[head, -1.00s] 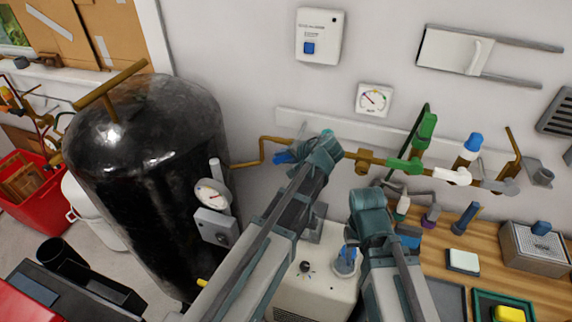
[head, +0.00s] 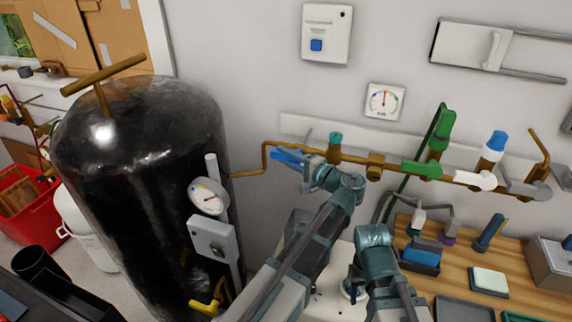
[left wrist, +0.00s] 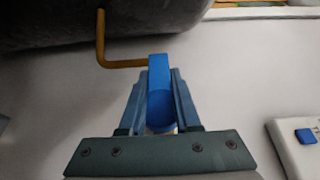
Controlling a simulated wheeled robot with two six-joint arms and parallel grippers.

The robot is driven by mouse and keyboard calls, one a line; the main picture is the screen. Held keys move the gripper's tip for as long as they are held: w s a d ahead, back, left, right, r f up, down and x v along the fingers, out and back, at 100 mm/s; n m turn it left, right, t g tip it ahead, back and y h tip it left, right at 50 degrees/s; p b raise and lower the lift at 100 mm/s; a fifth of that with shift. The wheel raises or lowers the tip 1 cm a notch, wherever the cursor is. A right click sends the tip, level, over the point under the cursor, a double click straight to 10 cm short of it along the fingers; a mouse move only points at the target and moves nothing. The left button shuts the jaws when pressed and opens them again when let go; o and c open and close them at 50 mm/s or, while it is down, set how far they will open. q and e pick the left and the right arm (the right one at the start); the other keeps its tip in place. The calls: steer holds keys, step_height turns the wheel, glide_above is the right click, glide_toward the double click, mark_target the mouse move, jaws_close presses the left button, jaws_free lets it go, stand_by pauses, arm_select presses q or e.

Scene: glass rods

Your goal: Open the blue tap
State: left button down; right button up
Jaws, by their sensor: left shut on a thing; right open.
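The blue tap handle (head: 288,156) sits on the brass pipe (head: 354,159) along the wall, just right of the black tank. It lies roughly along the pipe. My left gripper (head: 303,165) is shut on it, coming from the right and below. In the left wrist view the blue handle (left wrist: 159,88) stands between the two fingers of my left gripper (left wrist: 159,85). The tap's body is partly hidden by my gripper. My right gripper (head: 374,242) is lower right, apart from the tap; its fingers are mostly hidden behind its wrist.
The black tank (head: 140,150) stands at left with a round gauge (head: 209,196) on it. Green (head: 424,169) and white (head: 474,180) taps sit further right on the pipe. A wall gauge (head: 384,101) hangs above. A wooden bench (head: 460,262) fills the lower right.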

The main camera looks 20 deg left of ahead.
arm_select(q)
steer(key=shift+s, duration=0.1)
stand_by(0.5)
steer(key=c, duration=0.6)
jaws_free()
steer(key=shift+r, duration=0.1)
